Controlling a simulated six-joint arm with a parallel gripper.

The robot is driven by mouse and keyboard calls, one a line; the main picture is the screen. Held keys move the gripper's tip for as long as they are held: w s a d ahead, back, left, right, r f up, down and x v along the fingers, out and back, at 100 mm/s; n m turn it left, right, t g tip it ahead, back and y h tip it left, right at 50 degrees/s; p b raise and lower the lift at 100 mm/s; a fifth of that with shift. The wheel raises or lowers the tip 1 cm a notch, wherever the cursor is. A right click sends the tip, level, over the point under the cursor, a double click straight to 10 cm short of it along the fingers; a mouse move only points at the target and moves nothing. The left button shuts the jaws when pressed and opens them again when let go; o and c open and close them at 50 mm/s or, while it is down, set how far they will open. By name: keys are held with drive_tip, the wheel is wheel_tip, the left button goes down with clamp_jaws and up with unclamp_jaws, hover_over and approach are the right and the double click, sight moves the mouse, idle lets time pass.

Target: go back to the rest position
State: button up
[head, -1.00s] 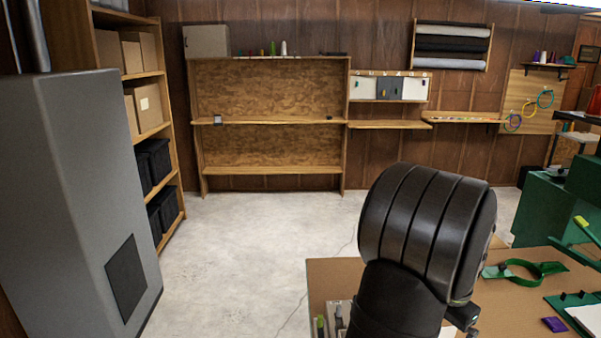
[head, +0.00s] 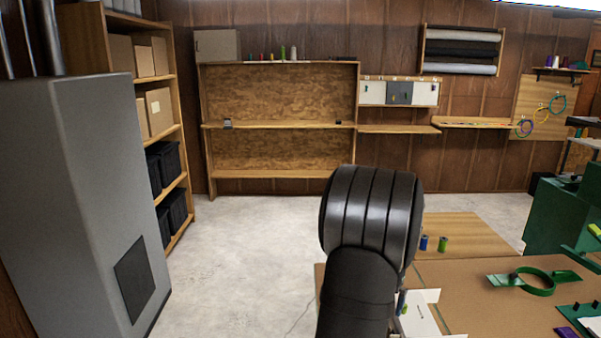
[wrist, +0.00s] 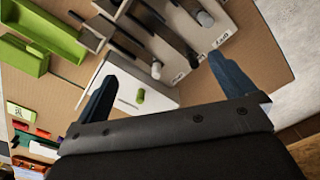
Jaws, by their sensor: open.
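My gripper (wrist: 165,88) shows in the wrist view with its two blue fingers spread wide apart and nothing between them touching either finger. It hangs above the brown work table (head: 500,302). Below it lies a white tray (wrist: 128,92) with a small green piece (wrist: 140,96) in it. In the head view my dark arm stands in front of the table and hides the gripper.
A green ring-shaped holder (head: 535,282) and a purple piece (head: 566,332) lie on the table at the right. Blue and green spools (head: 443,243) stand behind my arm. A grey cabinet (head: 85,200) stands at left. The concrete floor (head: 235,240) between is clear.

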drive_tip(key=shift+n, duration=0.5)
drive_tip(key=shift+w+a, duration=0.7)
drive_tip(key=shift+a, duration=0.35)
drive_tip(key=shift+w+a, duration=0.65)
drive_tip(key=shift+a, duration=0.35)
drive_tip(key=s+d+r+m, duration=0.6)
drive_tip(key=s+d, duration=0.2)
drive_tip(key=s, duration=0.2)
drive_tip(key=s+d+r+m, duration=0.6)
drive_tip(key=s+d, duration=0.3)
drive_tip(key=s, duration=0.1)
wheel_tip(320, 180, down, 10)
drive_tip(key=shift+w+a, duration=0.2)
drive_tip(key=shift+a, duration=0.05)
drive_tip(key=shift+r, duration=0.15)
wheel_tip(320, 180, up, 10)
